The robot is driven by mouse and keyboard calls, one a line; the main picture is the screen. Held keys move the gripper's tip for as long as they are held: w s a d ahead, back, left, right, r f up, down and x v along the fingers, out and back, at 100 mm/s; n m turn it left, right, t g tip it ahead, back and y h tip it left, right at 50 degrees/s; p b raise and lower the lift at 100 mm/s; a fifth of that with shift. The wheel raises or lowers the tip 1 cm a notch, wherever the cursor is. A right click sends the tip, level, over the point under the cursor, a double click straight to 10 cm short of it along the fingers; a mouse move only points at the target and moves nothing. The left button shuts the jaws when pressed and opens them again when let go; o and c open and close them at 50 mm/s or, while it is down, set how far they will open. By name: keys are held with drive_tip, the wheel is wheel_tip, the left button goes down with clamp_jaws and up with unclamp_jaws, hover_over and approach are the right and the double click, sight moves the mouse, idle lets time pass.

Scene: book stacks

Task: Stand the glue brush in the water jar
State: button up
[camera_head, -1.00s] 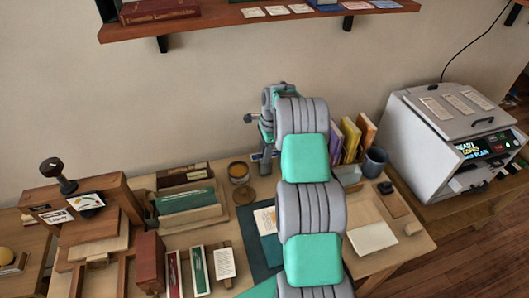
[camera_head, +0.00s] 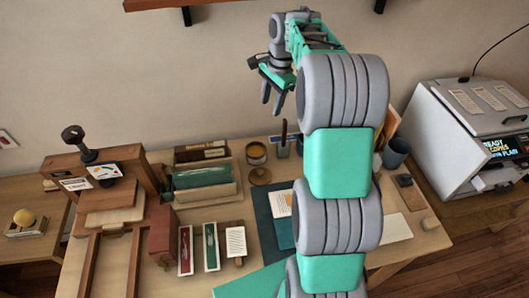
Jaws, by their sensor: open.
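My gripper (camera_head: 271,98) is open and empty, pointing down in front of the wall above the back of the desk. Below it and a little to the right, a thin dark upright stick (camera_head: 284,131), which looks like the glue brush, stands in a small grey vessel (camera_head: 283,149), which looks like the water jar. The stick is apart from my fingers. The vessel is small in view, and its bottom and the brush's lower end cannot be made out. A pot with yellowish contents (camera_head: 257,151) stands just to the left.
A dark blue-grey cup (camera_head: 397,152) stands at the desk's right. My arm hides part of the desk middle. A wooden press (camera_head: 98,190), a book rack (camera_head: 203,182) and a red box (camera_head: 160,232) fill the left. A grey machine (camera_head: 470,125) stands at right.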

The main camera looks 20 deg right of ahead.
drive_tip(key=s+a+r+n+t, duration=0.1)
drive_tip(key=s+a+r+n, duration=0.25)
drive_tip(key=s+a, duration=0.25)
drive_tip(key=s+a+r+n+t, duration=0.1)
drive_tip(key=s+a+r+n, duration=0.1)
drive_tip(key=s+a+n, duration=0.35)
drive_tip(key=s+a+f+n, duration=0.1)
drive_tip(key=s+n, duration=0.2)
drive_tip(key=s, duration=0.3)
drive_tip(key=s+a+f+n+t+h, duration=0.1)
drive_tip(key=s+a+f+n, duration=0.1)
drive_tip(key=s, duration=0.4)
drive_tip(key=shift+f+n, duration=0.3)
drive_tip(key=shift+n, duration=0.4)
